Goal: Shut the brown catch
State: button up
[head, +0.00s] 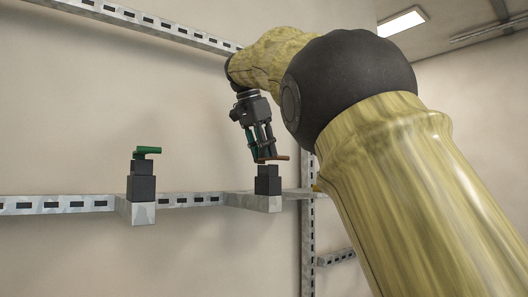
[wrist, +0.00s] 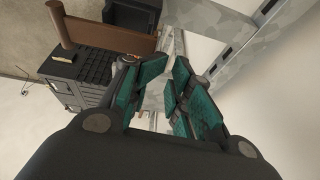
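The brown catch (head: 279,158) sits on top of a stacked dark block (head: 268,179) on a metal bracket. In the wrist view its brown bar (wrist: 112,36) runs across the upper left, with a round post (wrist: 58,24) at its far left end. My gripper (head: 264,158) points down right at the catch in the head view, partly covering it. In the wrist view my gripper (wrist: 165,68) has its two teal-padded fingers a little apart with nothing between them. The bar's right end is close to the left fingertip; I cannot tell whether they touch.
A green catch (head: 147,152) sits on another dark block (head: 141,184) on a bracket to the left. Slotted metal rails (head: 60,204) run along the wall, with an upright post (head: 308,240) right of the brown catch.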

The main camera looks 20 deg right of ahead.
jog(key=shift+s+r, duration=0.15)
jog(key=shift+s, duration=0.05)
dwell(0.5)
jog(key=shift+s+a+b, duration=0.1)
jog(key=shift+s+b, duration=0.7)
jog(key=shift+s, duration=0.7)
jog(key=shift+s+f, duration=0.1)
jog(key=shift+f, duration=0.1)
jog(key=shift+s+f+b, duration=0.1)
jog(key=shift+s+b, duration=0.35)
jog(key=shift+b, duration=0.1)
jog(key=shift+o, duration=1.3)
jog(key=shift+s+f+b, duration=0.1)
jog(key=shift+s+b, duration=0.4)
jog(key=shift+f, duration=0.15)
